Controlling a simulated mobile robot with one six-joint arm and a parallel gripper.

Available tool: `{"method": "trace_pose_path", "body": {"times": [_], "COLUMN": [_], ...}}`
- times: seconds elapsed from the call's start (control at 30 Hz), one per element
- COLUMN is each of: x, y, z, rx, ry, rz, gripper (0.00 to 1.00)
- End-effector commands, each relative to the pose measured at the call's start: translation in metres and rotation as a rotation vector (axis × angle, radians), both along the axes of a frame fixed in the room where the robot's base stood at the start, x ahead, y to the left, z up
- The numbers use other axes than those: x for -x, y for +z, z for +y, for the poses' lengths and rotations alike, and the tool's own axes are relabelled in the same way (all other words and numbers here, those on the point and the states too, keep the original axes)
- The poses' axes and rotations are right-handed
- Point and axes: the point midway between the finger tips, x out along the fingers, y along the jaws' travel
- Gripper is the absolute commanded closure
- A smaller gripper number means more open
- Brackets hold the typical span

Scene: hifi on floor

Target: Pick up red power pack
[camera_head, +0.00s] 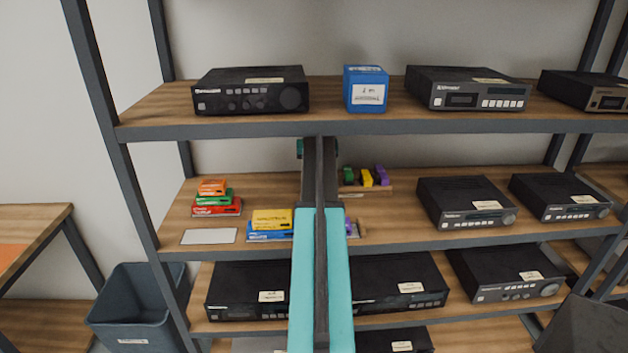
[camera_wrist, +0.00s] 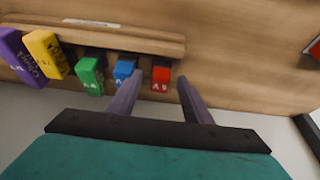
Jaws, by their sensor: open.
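A small red block (camera_wrist: 161,76) with white marks on its face stands at one end of a row of coloured blocks in the wrist view. My gripper (camera_wrist: 159,79) is open, with one finger on each side of the red block in the picture. I see a gap at each side, and cannot tell how deep the fingers reach. The blue block (camera_wrist: 123,71) is close by the left finger. In the head view my arm hides the red block and most of my gripper. A red box (camera_head: 216,207) lies at the bottom of a stack on the middle shelf.
Green (camera_wrist: 90,75), yellow (camera_wrist: 45,54) and purple (camera_wrist: 20,58) blocks continue the row along a wooden rack (camera_wrist: 150,43). Yellow (camera_head: 272,219) and blue boxes lie left of my arm. The upper shelf (camera_head: 220,127) is above. Black units (camera_head: 466,202) stand right.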

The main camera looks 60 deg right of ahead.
Motion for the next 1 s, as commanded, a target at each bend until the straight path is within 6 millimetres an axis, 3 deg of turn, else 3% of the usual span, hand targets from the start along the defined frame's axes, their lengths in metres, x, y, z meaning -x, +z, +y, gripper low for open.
{"method": "trace_pose_path", "body": {"times": [0.3, 0.83, 1.0], "x": [-0.005, -0.005, -0.004], "y": [-0.011, -0.011, -0.011], "z": [-0.008, -0.008, -0.008], "rx": [-0.001, 0.0, 0.0], "ry": [0.0, -0.001, -0.001], "rz": [0.001, 0.0, 0.0], "gripper": [0.55, 0.55, 0.82]}}
